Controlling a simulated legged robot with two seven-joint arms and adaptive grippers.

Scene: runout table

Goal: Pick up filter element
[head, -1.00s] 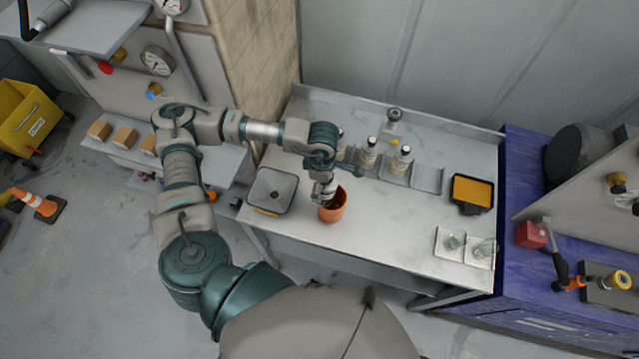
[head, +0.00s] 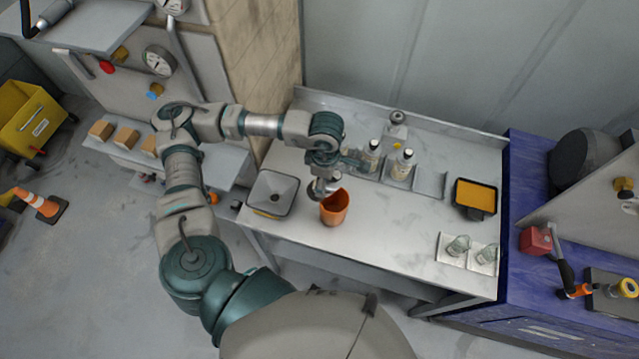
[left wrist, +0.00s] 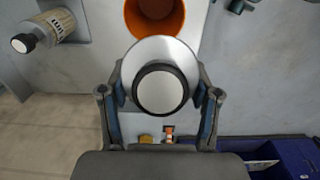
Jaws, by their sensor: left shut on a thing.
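My left gripper (head: 322,184) is shut on a round, pale grey piece with a dark ring around its end, which looks like the filter element (left wrist: 160,90). In the left wrist view the fingers (left wrist: 161,95) grip it from both sides. The orange cup (head: 335,209) stands upright on the light marble-like table (head: 390,240), just beside and below my gripper. In the left wrist view the cup (left wrist: 155,14) shows its open mouth beyond the held piece. The gripper partly hides the held piece in the head view. My right gripper is not in view.
A grey square tray (head: 272,192) is left of the cup. Bottles (head: 402,166) stand in holders behind it. An orange-topped black tray (head: 475,196) and glass pieces on white plates (head: 457,246) are at the right. The table's front middle is clear.

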